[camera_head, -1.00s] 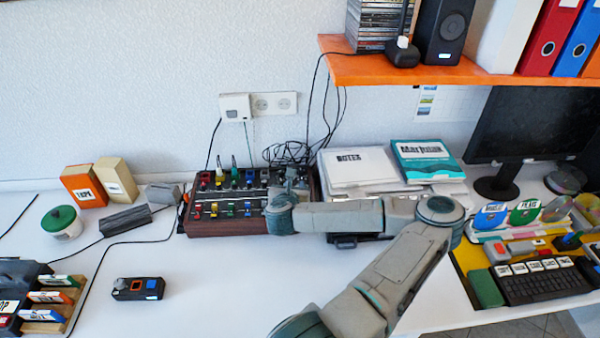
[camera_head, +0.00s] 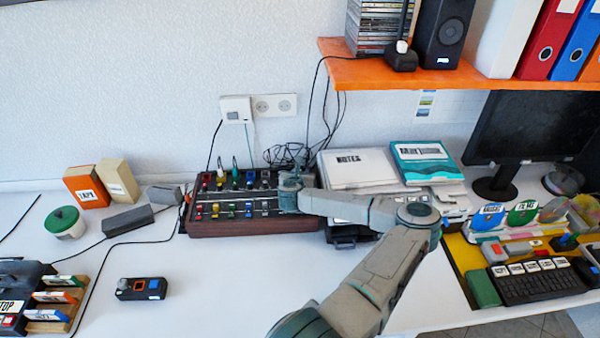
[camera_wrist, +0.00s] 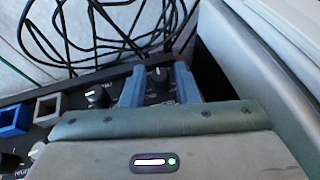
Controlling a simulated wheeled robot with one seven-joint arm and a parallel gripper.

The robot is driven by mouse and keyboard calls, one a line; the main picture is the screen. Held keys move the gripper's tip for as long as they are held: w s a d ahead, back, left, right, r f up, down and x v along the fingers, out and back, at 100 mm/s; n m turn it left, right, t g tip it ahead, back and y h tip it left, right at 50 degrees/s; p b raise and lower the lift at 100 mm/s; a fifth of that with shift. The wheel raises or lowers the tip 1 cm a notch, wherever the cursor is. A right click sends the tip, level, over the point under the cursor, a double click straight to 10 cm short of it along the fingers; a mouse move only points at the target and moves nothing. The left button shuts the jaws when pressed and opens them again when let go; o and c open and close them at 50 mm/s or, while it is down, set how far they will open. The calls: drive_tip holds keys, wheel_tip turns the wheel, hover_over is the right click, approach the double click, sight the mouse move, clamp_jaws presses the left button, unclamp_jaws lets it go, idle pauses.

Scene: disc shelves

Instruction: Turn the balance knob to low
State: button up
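A dark mixer panel with a wooden front (camera_head: 250,226) stands against the wall, with rows of knobs and coloured sliders on it. My gripper (camera_wrist: 159,69) is over the panel's right end. In the wrist view its two blue fingers are apart, with a dark round knob (camera_wrist: 158,75) with a pale mark between them. I cannot tell whether the fingers touch it. Lettering below the knob is partly covered and unreadable, so I cannot confirm that it is the balance knob. Another knob (camera_wrist: 97,95) sits to the left. In the head view my wrist hides the panel's right end.
Loose black cables (camera_head: 285,153) lie behind the panel. An orange shelf (camera_head: 430,76) overhangs at the upper right. The table in front of the panel is clear, apart from a small black box (camera_head: 141,289).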

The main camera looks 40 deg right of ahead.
drive_tip(key=shift+w, duration=0.1)
clamp_jaws()
drive_tip(key=shift+d, duration=0.1)
drive_tip(key=shift+f+t, duration=0.1)
drive_tip(key=shift+t, duration=0.2)
drive_tip(key=shift+n+t+y+b, duration=0.4)
drive_tip(key=shift+n+y+b, duration=0.15)
drive_tip(key=shift+n, duration=0.15)
unclamp_jaws()
